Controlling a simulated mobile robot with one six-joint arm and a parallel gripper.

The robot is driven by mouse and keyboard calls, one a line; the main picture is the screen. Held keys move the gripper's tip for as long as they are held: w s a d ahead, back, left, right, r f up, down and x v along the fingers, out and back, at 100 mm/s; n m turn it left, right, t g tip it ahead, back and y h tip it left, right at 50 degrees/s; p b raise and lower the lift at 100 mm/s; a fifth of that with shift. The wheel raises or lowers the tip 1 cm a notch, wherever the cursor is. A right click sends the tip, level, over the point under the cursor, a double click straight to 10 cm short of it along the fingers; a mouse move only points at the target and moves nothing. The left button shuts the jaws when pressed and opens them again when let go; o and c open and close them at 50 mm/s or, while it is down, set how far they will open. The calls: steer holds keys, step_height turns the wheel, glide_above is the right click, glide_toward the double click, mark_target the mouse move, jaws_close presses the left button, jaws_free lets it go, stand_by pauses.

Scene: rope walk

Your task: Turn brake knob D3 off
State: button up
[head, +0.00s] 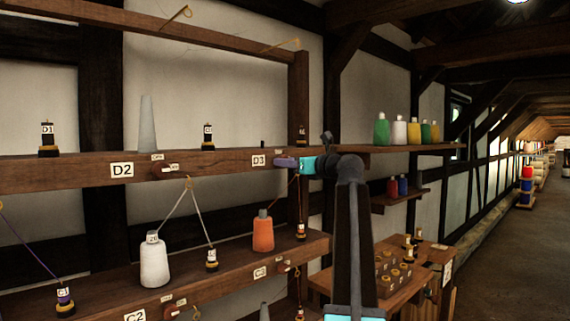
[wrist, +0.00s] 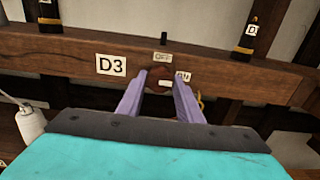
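Brake knob D3 (wrist: 158,74) is a round red-brown knob on the wooden beam, right of the D3 label (wrist: 111,65). Its white pointer lies about level, toward the ON plate (wrist: 183,76), which the right finger partly covers. The OFF plate (wrist: 163,57) is just above the knob. My gripper (wrist: 161,80) has its two purple fingers apart, one on each side of the knob. I cannot tell whether they touch it. In the head view my gripper (head: 281,162) is at the beam beside the D3 label (head: 259,160), hiding the knob.
Left along the beam is another brake knob (head: 166,170) by the D2 label (head: 122,170). A grey cone (head: 147,125) and bobbins stand on the beam. A lower shelf holds a white cone (head: 154,262) and an orange cone (head: 263,233). The aisle (head: 520,250) at right is clear.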

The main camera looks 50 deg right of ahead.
stand_by(0.3)
steer(key=shift+n, duration=0.3)
steer(key=shift+d+r+n+b, duration=0.15)
steer(key=shift+n+b, duration=1.5)
steer(key=shift+n, duration=2.7)
steer(key=shift+a+r+n+b, duration=0.15)
steer(key=shift+n+b, duration=1.45)
steer(key=shift+n, duration=2.75)
steer(key=shift+d, duration=0.1)
